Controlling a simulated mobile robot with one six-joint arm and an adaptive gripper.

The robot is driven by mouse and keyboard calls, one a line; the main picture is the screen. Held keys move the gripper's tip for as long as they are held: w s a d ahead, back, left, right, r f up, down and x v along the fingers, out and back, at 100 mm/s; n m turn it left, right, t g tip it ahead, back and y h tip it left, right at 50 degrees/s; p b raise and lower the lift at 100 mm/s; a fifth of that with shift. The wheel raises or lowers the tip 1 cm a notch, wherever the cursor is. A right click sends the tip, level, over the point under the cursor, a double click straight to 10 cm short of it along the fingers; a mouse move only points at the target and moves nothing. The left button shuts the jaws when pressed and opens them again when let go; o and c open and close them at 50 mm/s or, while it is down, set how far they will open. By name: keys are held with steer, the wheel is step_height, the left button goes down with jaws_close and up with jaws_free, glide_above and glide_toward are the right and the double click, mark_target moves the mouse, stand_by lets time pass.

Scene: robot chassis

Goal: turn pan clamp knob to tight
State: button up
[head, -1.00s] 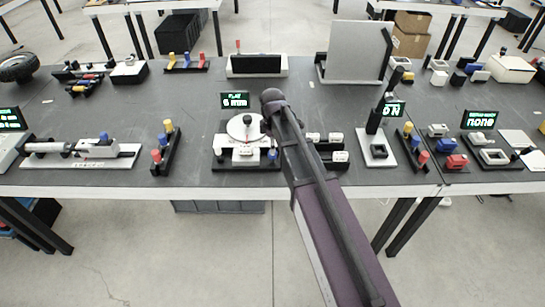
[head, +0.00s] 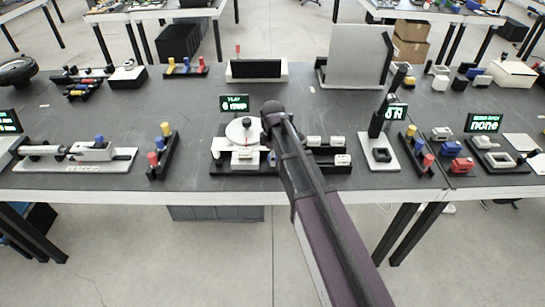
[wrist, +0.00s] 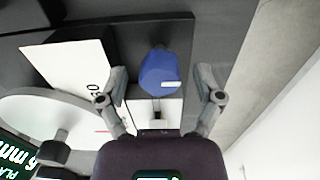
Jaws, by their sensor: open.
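A blue knob (wrist: 160,72) with a small white mark stands on a dark base in the wrist view, beside a white block. My gripper (wrist: 161,82) is open, with one finger on each side of the knob and a visible gap on both sides. In the head view, the device with the round white dial (head: 243,130) stands at mid-table. Its display (head: 235,103) reads PLAY 6 mm. My arm hides the gripper and most of the knob there. A white plate with printing (wrist: 78,75) lies left of the knob in the wrist view.
A white block set (head: 330,146) and a black post device (head: 379,140) stand right of my arm. A rack of coloured pegs (head: 162,152) stands to the left. The table's front edge (head: 200,196) is close to the dial device.

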steer(key=shift+c, duration=0.3)
steer(key=c, duration=1.1)
